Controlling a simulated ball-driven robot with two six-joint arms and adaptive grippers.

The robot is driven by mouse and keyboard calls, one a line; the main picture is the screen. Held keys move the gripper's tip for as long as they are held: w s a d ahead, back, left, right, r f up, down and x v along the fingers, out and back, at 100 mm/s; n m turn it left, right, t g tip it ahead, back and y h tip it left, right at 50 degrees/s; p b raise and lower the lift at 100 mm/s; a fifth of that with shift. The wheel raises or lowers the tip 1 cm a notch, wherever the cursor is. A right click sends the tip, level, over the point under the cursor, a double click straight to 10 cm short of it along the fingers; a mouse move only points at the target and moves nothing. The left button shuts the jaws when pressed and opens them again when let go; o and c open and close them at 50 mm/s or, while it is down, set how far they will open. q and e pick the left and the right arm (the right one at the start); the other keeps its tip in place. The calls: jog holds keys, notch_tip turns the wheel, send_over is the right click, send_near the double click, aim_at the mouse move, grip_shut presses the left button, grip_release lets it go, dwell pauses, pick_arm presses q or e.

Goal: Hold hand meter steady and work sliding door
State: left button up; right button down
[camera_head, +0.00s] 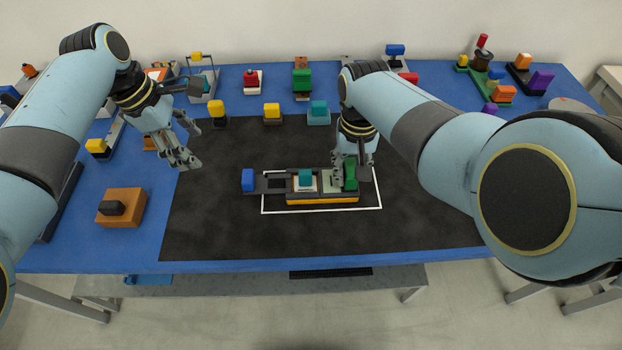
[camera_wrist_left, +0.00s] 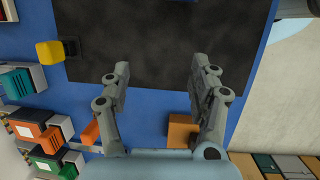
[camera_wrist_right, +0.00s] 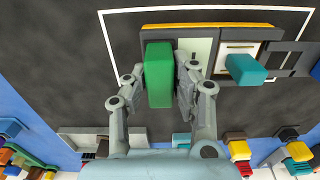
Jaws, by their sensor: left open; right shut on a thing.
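The hand meter (camera_head: 322,198) lies inside a white outlined rectangle on the black mat, a dark flat body with a yellow lower edge. Its green grip block (camera_head: 351,174) stands at its right end. My right gripper (camera_head: 350,182) is shut on this block, with a finger on each side in the right wrist view (camera_wrist_right: 162,66). A teal block (camera_head: 305,178) sits on a white plate in the dark sliding section, and a blue block (camera_head: 248,180) is at the left end. My left gripper (camera_head: 192,148) is open and empty above the mat's left edge, apart from the meter.
An orange box with a dark knob (camera_head: 122,207) stands on the blue table (camera_head: 90,250) at the left. Yellow (camera_head: 271,110) and teal (camera_head: 318,112) topped fixtures line the mat's back edge, with more behind. The black mat (camera_head: 215,225) is clear left of the meter.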

pick_arm(q)
jog(key=g+h, duration=0.1)
send_near(247, 175)
jog(key=a+r, duration=0.1)
jog(key=shift+h, duration=0.3)
jog(key=x, duration=1.1)
jog(key=shift+s+f, duration=0.1)
jog(key=shift+f, duration=0.1)
jog(key=c, duration=1)
jog(key=shift+d, duration=0.1)
